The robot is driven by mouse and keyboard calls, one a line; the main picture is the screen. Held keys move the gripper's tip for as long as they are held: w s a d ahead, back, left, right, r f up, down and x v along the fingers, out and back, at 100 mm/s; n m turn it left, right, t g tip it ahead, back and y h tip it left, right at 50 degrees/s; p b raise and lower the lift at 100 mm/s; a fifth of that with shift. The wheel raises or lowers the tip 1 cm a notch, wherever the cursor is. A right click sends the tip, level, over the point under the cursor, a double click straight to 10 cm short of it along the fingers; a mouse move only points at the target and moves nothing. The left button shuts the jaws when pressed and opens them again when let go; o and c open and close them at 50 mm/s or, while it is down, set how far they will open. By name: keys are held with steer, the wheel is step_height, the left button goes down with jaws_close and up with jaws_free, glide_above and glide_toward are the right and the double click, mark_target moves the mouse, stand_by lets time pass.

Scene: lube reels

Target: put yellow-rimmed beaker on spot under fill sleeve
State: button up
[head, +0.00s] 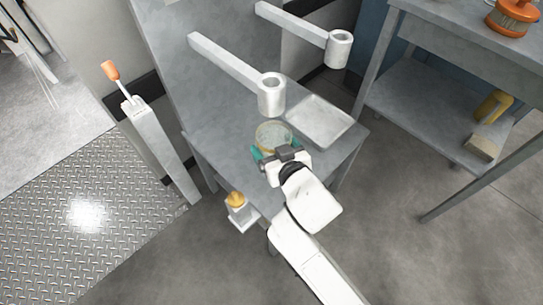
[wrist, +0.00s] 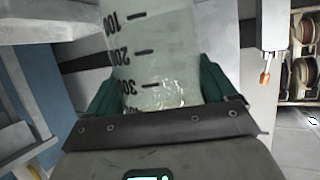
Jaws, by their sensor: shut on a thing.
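The yellow-rimmed beaker (head: 273,132) is clear, with a pale yellowish rim, and appears over the grey bench in the head view. In the wrist view the beaker (wrist: 155,60) fills the upper middle, with black volume marks. My gripper (head: 272,152) is shut on it, with a green finger on each side; the fingers also show in the wrist view (wrist: 160,88). A nearer sleeve (head: 271,95) on a grey arm is just above the beaker in the picture. A second sleeve (head: 339,49) is farther right. I cannot tell whether the beaker touches the bench; no marked spot is visible.
A shallow metal tray (head: 322,119) lies on the bench (head: 212,130) to the right of the beaker. An orange-handled lever post (head: 150,130) stands left. An orange-knobbed item (head: 238,207) is at the bench's front. A grey table (head: 440,100) stands right.

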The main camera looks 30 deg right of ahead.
mark_target(270, 144)
steer(key=w+f, duration=0.2)
steer(key=shift+d+f+b, duration=0.25)
steer(key=shift+f+b, duration=0.05)
steer(key=shift+b, duration=0.1)
steer(key=shift+w+f+b, duration=0.1)
steer(key=shift+f+b, duration=0.8)
steer(key=shift+f, duration=0.65)
steer(key=shift+f, duration=0.15)
steer(key=o, duration=1)
steer(key=shift+r, duration=0.25)
steer(key=p+v, duration=0.2)
steer(key=v, duration=1)
steer(key=shift+f+p, duration=0.15)
steer(key=shift+p, duration=0.25)
